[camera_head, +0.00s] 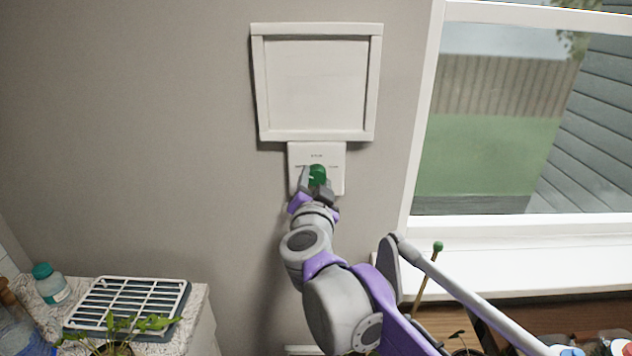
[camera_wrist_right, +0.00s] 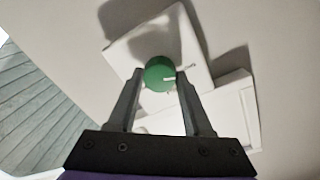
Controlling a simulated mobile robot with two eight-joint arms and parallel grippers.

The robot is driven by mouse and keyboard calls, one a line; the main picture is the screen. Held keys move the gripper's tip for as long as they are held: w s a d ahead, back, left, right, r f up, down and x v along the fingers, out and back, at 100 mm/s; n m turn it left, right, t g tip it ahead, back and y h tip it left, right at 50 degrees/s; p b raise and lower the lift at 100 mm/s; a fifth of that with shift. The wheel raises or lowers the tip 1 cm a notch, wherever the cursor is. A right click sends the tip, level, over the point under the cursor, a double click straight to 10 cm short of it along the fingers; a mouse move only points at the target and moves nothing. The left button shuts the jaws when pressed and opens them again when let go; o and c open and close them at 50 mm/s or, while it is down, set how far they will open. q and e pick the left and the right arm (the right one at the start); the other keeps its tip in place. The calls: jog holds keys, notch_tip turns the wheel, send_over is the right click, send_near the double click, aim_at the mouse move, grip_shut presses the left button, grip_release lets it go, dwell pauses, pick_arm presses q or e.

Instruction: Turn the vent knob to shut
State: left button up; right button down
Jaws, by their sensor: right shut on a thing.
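The green vent knob (camera_head: 317,175) sits on a white plate (camera_head: 335,155) on the wall, just below a white framed vent panel (camera_head: 317,85). My right gripper (camera_head: 316,183) reaches up to the plate and is shut on the knob. Small print on the plate is too small to read. My left gripper is not in view.
A window with a white sill (camera_head: 520,262) is at the right. A white rack (camera_head: 128,304), a teal-capped bottle (camera_head: 50,285) and a leafy plant (camera_head: 125,330) are at the lower left. The wall around the plate is clear.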

dwell(0.5)
jog(key=shift+c, duration=1.6)
grip_release()
jog(key=shift+s, duration=0.1)
jog(key=s, duration=1)
jog(key=shift+s+a+r, duration=0.15)
jog(key=shift+s+r, duration=0.05)
jog(key=shift+s, duration=0.1)
jog(key=shift+f, duration=0.1)
